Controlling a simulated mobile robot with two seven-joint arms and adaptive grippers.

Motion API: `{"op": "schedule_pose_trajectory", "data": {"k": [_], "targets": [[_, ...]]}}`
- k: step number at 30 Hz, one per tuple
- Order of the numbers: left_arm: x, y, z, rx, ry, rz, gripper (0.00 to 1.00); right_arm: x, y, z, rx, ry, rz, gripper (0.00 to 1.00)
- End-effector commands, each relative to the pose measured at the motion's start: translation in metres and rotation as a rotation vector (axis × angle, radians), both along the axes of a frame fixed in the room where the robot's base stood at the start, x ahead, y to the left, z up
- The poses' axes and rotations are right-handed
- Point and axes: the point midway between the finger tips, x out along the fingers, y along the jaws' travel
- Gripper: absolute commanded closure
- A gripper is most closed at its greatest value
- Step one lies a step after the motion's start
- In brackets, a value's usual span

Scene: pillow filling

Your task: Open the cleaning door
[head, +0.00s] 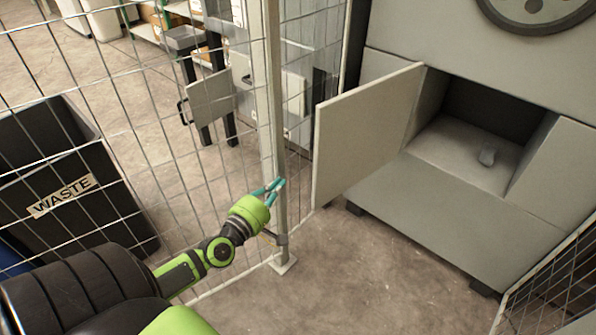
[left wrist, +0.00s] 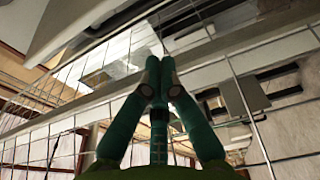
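The cleaning door (head: 365,130) is a flat grey panel on the large grey machine (head: 450,215). It stands swung wide open to the left, and the dark opening (head: 490,105) beside it is uncovered. My right gripper is out of view.
A wire fence (head: 150,110) with a light post (head: 272,90) stands close to my left arm. Behind it is a black waste bin (head: 62,165). More mesh (head: 555,290) stands at the lower right. The floor (head: 350,280) before the machine is clear.

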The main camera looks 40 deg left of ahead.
Motion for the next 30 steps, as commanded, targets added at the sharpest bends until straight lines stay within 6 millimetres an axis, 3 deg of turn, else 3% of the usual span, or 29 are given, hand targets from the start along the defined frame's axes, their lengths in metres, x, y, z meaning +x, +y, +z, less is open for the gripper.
{"op": "schedule_pose_trajectory", "data": {"k": [13,21,30], "targets": [[0.087,0.008,0.001,0.003,-0.004,0.002,1.0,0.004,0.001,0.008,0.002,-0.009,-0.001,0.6],[0.074,-0.023,0.002,0.002,0.0,0.001,1.0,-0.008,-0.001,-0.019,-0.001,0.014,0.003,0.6],[0.072,-0.032,0.0,0.005,0.0,0.001,1.0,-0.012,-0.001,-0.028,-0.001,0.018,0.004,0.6]]}}
